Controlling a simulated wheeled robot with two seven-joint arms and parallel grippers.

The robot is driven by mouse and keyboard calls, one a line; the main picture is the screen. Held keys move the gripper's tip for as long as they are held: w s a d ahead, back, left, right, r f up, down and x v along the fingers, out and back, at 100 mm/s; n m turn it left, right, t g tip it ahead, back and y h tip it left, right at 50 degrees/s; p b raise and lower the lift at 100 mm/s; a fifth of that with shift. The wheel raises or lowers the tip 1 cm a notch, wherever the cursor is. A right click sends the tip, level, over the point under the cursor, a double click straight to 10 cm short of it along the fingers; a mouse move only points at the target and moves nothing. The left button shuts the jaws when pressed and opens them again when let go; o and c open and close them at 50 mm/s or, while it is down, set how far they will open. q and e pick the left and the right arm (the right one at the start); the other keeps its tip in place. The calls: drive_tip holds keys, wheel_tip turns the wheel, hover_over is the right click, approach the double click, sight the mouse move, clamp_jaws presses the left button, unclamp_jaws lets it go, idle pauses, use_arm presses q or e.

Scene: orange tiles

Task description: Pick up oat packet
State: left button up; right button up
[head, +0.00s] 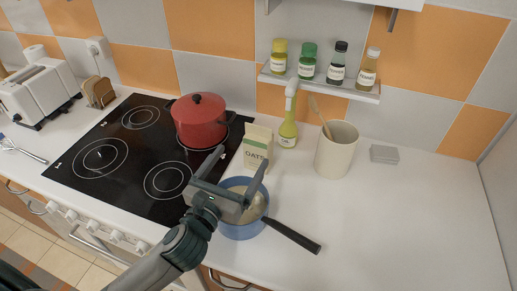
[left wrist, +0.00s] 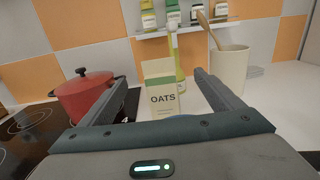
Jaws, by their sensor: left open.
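The oat packet (head: 257,143) is a cream carton with a green band and the word OATS. It stands upright on the white counter, behind a blue pan and right of the stove. In the left wrist view the packet (left wrist: 162,92) shows between my open fingers, ahead of them. My left gripper (head: 243,167) is open and empty above the blue pan, its fingers pointing towards the packet. The packet's lower part is partly hidden by the gripper and pan in the head view. My right gripper is not in view.
The blue pan (head: 239,231) has a dark handle sticking out to the right. A red pot (head: 199,123) stands on the black stove (head: 137,177). A yellow-green bottle (head: 288,131) and a cream utensil crock (head: 336,151) stand behind and right.

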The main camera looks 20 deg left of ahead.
use_arm(q)
drive_tip(key=p, duration=0.2)
approach(258, 127)
drive_tip(key=w, duration=0.2)
drive_tip(key=w+d, duration=0.1)
drive_tip(key=shift+w+f, duration=0.1)
drive_tip(key=shift+w, duration=0.3)
drive_tip(key=shift+w+f, duration=0.1)
drive_tip(key=shift+w, duration=0.5)
drive_tip(key=shift+w+p, duration=0.35)
drive_tip(key=shift+w, duration=0.05)
drive_tip(key=w, duration=0.1)
drive_tip(key=w+p, duration=0.1)
drive_tip(key=w, duration=0.1)
drive_tip(key=shift+w+r+p, duration=0.3)
drive_tip(key=shift+w+p, duration=0.1)
drive_tip(key=shift+w+f, duration=0.15)
drive_tip(key=shift+w, duration=0.2)
drive_tip(key=c, duration=1.8)
